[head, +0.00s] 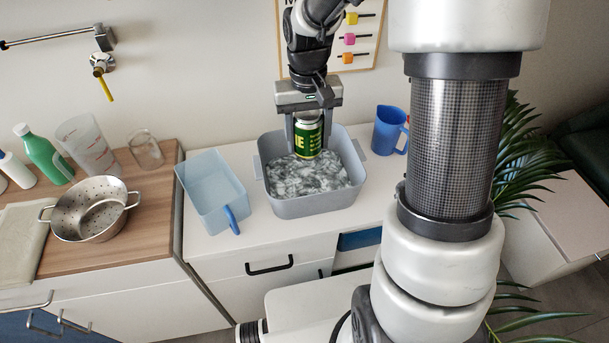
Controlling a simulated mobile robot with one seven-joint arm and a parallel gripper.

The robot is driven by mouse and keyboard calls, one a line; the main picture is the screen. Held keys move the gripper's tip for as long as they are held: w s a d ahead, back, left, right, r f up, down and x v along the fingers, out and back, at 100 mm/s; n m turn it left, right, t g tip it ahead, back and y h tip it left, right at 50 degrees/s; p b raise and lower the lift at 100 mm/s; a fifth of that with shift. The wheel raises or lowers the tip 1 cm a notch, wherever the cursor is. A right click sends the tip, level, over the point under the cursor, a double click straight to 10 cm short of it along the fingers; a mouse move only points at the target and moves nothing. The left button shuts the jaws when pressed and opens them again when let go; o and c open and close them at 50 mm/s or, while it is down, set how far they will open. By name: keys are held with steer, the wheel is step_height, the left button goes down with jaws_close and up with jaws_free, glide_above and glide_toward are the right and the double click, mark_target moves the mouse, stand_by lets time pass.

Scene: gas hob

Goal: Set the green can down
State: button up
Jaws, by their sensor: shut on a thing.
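A green can (308,140) with a pale top and yellow lettering hangs upright in my gripper (308,118). My gripper points down, with one finger on each side of the can, and is shut on it. The can is over the grey tub (316,207). The tub holds a white and grey mottled filling that looks like ice or foam. I cannot tell whether the can's bottom touches the filling.
A clear blue container with a blue handle (212,193) stands left of the tub. A blue jug (388,130) stands at its right. A steel colander (91,222), bottles and clear vessels stand on the wooden worktop. The white counter in front of the tub is bare.

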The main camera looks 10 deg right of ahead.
steer(key=b, duration=0.4)
glide_above(295, 188)
steer(key=s, duration=0.2)
steer(key=shift+m, duration=0.4)
step_height(295, 188, down, 4)
steer(key=shift+s+f, duration=0.1)
steer(key=shift+f, duration=0.15)
steer(key=shift+m, duration=0.3)
steer(key=f, duration=0.3)
steer(key=a+f+b, duration=0.1)
steer(key=f, duration=0.3)
steer(key=f+b, duration=0.1)
steer(key=f, duration=0.3)
steer(key=shift+s+a, duration=0.15)
steer(key=shift+a, duration=0.05)
steer(key=shift+f+b, duration=0.1)
steer(key=shift+b, duration=0.2)
steer(key=o, duration=1)
steer(key=shift+o, duration=0.4)
